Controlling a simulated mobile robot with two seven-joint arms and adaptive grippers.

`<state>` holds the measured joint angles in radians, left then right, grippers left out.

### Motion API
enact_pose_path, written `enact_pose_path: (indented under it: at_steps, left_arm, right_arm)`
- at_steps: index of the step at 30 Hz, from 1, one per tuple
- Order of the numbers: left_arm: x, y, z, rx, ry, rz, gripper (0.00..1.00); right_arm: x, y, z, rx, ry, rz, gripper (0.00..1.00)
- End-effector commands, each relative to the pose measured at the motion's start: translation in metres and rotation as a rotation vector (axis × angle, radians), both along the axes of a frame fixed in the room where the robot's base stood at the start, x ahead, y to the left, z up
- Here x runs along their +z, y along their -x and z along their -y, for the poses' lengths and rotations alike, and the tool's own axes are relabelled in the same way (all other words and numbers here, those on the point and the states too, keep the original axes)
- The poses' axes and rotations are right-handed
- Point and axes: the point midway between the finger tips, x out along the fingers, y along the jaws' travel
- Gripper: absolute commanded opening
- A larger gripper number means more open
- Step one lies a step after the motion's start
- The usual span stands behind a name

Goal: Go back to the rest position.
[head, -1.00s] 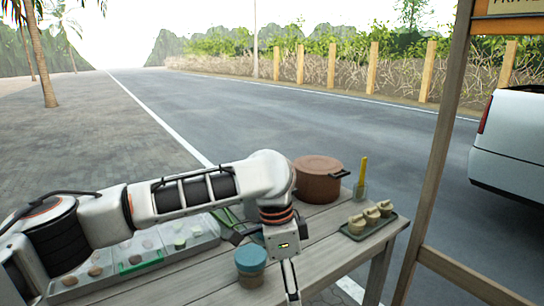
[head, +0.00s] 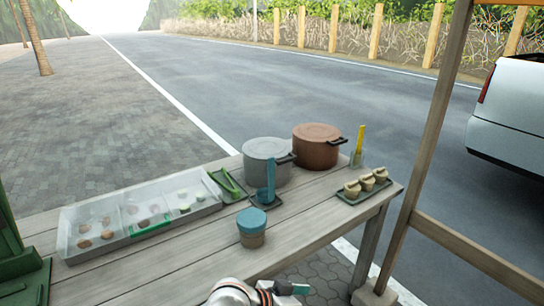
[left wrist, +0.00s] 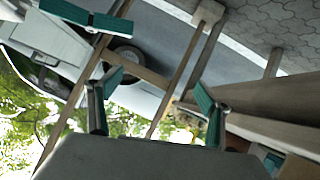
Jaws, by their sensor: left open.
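My left gripper (left wrist: 157,92) is open and empty in the left wrist view, its two teal-padded fingers spread apart. In the head view a small part of my arm and gripper (head: 284,290) shows at the bottom edge, in front of the table and clear of everything on it. Teal pieces (left wrist: 85,16) at the top left of the left wrist view look like pads of my right gripper, but their opening is unclear. The right gripper does not show in the head view.
The wooden table (head: 190,270) holds a clear ingredient box (head: 88,252), a teal-lidded jar (head: 252,235), a grey pot (head: 262,150), a brown pot (head: 318,155) and a tray of small cups (head: 376,198). A wooden post (head: 425,150) stands at the right.

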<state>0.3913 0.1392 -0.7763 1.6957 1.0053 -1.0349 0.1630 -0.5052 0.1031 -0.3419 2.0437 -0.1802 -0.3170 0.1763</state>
Motion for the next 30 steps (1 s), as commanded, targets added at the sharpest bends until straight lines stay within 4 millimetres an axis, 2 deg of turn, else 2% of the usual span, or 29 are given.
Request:
enact_pose_path:
  at_steps: [5, 11, 15, 21, 25, 30]
  left_arm:
    - [-0.038, 0.011, -0.051, 0.201, 0.031, 0.014, 0.79]
    - [-0.081, 0.037, -0.127, 0.407, -0.015, 0.058, 0.79]
    - [-0.109, 0.071, -0.190, 0.527, -0.092, 0.098, 0.79]
    - [-0.132, 0.128, -0.271, 0.630, -0.235, 0.164, 0.79]
    - [-0.137, 0.154, -0.302, 0.651, -0.302, 0.195, 0.79]
    - [-0.138, 0.167, -0.317, 0.658, -0.336, 0.213, 0.79]
  right_arm:
    - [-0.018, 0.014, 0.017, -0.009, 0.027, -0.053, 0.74]
    - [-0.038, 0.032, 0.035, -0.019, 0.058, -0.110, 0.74]
    - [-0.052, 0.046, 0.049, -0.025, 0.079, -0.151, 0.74]
    - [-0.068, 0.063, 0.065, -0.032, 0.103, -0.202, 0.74]
    - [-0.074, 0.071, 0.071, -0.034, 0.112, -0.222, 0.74]
    - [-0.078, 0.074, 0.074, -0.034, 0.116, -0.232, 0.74]
